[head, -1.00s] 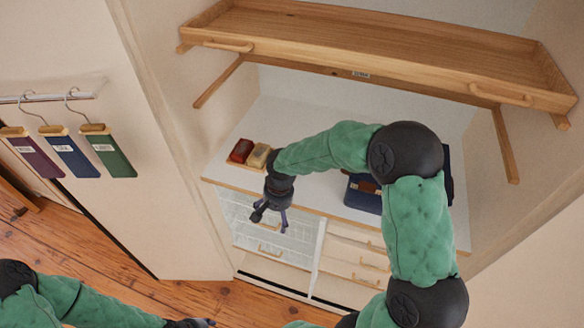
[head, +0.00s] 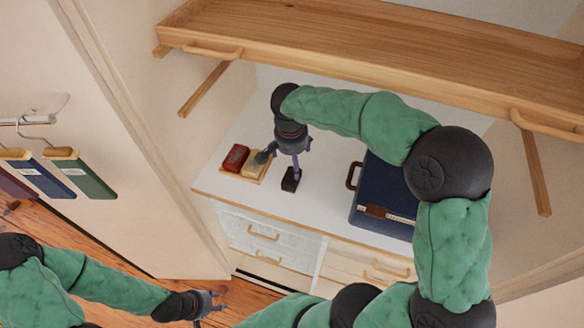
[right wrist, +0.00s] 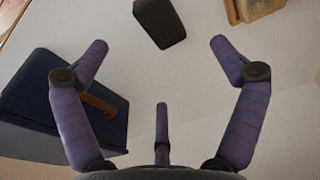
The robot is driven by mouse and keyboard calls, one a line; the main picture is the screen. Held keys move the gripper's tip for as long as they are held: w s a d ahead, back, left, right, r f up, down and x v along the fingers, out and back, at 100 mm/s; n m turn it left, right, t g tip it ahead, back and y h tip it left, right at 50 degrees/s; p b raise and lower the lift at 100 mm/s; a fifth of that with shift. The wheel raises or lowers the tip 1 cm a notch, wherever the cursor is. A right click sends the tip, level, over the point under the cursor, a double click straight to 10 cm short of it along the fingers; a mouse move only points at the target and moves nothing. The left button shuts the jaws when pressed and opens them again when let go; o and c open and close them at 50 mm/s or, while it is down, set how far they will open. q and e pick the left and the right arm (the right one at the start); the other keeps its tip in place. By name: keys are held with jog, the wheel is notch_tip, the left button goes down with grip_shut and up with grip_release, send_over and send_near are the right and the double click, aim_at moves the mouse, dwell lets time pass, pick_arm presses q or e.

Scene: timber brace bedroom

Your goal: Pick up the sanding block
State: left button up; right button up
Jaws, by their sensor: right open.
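A small dark block (head: 291,180), which looks like the sanding block, lies on the white counter. In the right wrist view the dark block (right wrist: 160,22) lies at the top, ahead of the fingers and between their lines. My right gripper (head: 279,164) is over the counter, just above and beside the block. In the right wrist view my right gripper (right wrist: 159,44) has its fingers spread wide with nothing between them. My left gripper (head: 209,303) is low over the floor at the bottom, its fingers apart and empty.
A wooden tray (head: 246,178) with a red block (head: 236,157) and a tan block (head: 254,166) is left of the dark block. A navy case (head: 378,192) stands to the right. A wooden shelf (head: 380,62) overhangs the counter. Bare counter surrounds the dark block.

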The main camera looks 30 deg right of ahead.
aim_at(292, 180)
jog(key=f, duration=0.7)
jog(key=f+b, duration=0.1)
jog(key=f, duration=0.2)
jog(key=shift+w+d+f, duration=0.1)
jog(key=shift+d+f, duration=0.15)
jog(key=shift+d, duration=0.15)
jog(key=c, duration=1.3)
